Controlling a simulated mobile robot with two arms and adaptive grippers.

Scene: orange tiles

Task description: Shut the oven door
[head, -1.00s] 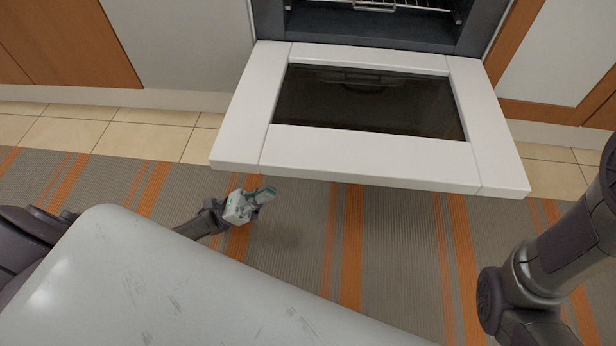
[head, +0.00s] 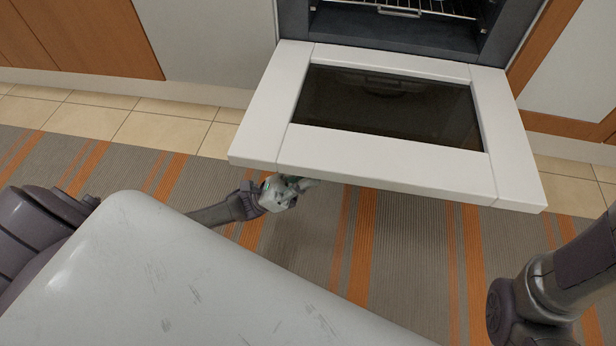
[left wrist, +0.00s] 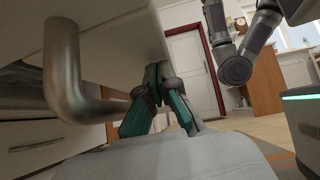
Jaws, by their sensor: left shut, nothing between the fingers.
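The oven door (head: 390,174) is white with a dark glass pane and hangs open, lying about flat in front of the oven (head: 400,28). My left gripper (head: 306,183) is at the door's front edge, left of its middle, with its fingertips partly hidden under the edge. In the left wrist view its teal and grey fingers (left wrist: 158,76) are shut and empty.
A metal rack (head: 410,10) is inside the oven. White and wooden cabinet fronts (head: 85,35) flank it. A striped grey and orange rug (head: 400,255) covers the floor below the door. A far door (left wrist: 190,70) shows in the left wrist view.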

